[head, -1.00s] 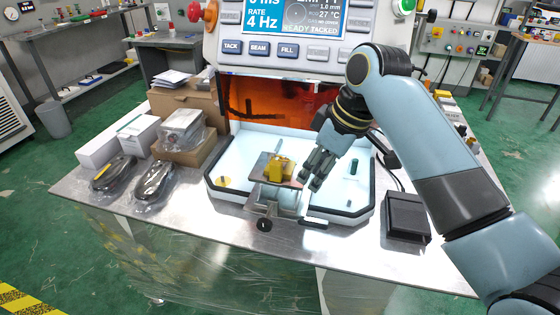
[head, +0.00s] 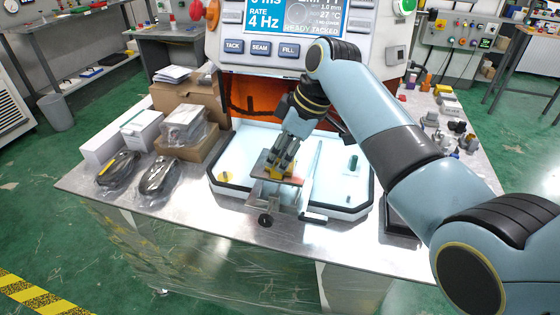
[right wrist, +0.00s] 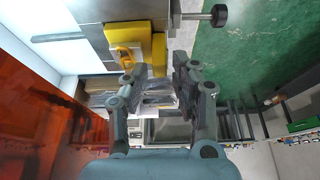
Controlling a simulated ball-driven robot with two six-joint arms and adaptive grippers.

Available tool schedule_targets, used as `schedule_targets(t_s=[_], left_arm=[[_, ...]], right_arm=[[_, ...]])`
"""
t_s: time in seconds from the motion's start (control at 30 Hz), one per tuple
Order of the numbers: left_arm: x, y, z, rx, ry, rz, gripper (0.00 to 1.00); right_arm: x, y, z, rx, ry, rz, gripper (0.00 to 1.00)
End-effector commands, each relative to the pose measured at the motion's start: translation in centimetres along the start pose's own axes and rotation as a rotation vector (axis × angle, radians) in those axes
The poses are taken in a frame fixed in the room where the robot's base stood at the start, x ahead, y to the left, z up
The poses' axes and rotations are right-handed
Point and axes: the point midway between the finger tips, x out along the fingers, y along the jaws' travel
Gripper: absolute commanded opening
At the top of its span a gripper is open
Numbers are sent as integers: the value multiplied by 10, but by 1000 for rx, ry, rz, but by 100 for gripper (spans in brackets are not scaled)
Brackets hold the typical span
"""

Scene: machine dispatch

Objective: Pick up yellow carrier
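The yellow carrier (head: 273,172) sits on a small metal stand plate (head: 291,181) at the front of the white tray. My right gripper (head: 279,161) reaches down from above at the carrier and partly covers it in the head view. In the right wrist view the carrier (right wrist: 128,40) shows at the upper left, just past the tip of the left-hand finger. Whether a finger touches the carrier I cannot tell. My left gripper is not in view.
The white tray (head: 225,186) with a black rim surrounds the stand, below the welding machine's panel (head: 262,48). Boxes and bagged items (head: 185,122) stand at the left. Several small parts (head: 440,125) lie at the right. A handwheel (head: 265,220) sticks out in front.

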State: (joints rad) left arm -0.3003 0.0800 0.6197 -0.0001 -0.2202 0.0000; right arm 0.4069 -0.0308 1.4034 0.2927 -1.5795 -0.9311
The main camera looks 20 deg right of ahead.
Motion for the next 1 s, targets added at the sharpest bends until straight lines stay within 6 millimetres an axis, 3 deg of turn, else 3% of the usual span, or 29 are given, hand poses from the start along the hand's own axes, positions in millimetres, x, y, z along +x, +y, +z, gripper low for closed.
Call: schedule_targets(t_s=[0.1,0.33,0.53,1.0], left_arm=[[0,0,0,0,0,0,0],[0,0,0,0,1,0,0],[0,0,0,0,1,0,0],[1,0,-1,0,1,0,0]], right_arm=[[9,0,0,0,0,1,27],[11,0,0,0,0,1,26],[10,0,0,0,0,1,0],[3,1,-4,-1,2,4,0]])
